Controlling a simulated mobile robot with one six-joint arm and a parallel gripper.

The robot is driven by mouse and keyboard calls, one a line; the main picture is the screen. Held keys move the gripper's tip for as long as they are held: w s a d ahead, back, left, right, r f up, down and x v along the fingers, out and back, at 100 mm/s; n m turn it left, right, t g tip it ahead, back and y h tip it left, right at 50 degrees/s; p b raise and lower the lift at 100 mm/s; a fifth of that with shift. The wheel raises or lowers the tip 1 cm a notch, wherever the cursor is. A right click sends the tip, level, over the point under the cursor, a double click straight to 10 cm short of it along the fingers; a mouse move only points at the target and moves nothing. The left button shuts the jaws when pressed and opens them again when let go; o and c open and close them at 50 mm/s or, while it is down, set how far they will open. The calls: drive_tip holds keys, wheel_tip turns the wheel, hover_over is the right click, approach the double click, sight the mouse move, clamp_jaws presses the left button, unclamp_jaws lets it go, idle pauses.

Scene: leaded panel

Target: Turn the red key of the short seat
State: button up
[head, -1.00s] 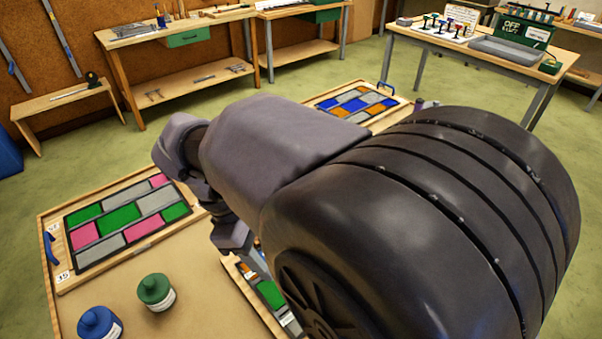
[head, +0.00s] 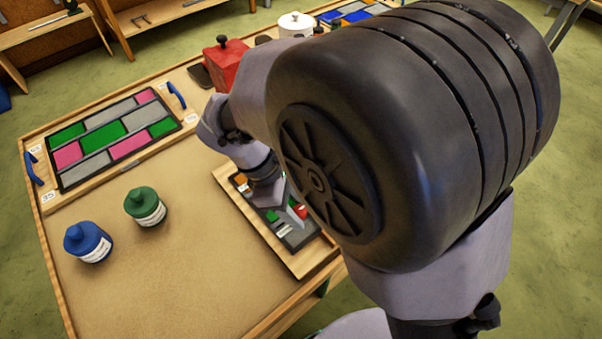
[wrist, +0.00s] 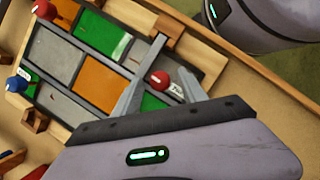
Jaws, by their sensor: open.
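The leaded panel (wrist: 98,85) has green, grey and orange panes in a wooden frame. A red round-headed key (wrist: 159,80) with a small white tag sits on it, between the fingers of my gripper (wrist: 171,55) as the wrist view shows them. My gripper is open, and I cannot tell whether either finger touches the key. A second red key (wrist: 43,9) and a blue key (wrist: 15,84) stand along the panel's left side. The tags are too small to read. In the head view my gripper (head: 284,199) is low over the panel (head: 299,238), partly hidden by my arm.
A second panel (head: 113,131) with pink and green panes lies on the table at left. A blue jar (head: 87,243) and a green jar (head: 145,206) stand in front of it. A red box (head: 226,64) and white pot (head: 296,24) stand behind. The table's middle (head: 190,255) is bare.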

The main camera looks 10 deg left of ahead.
clamp_jaws()
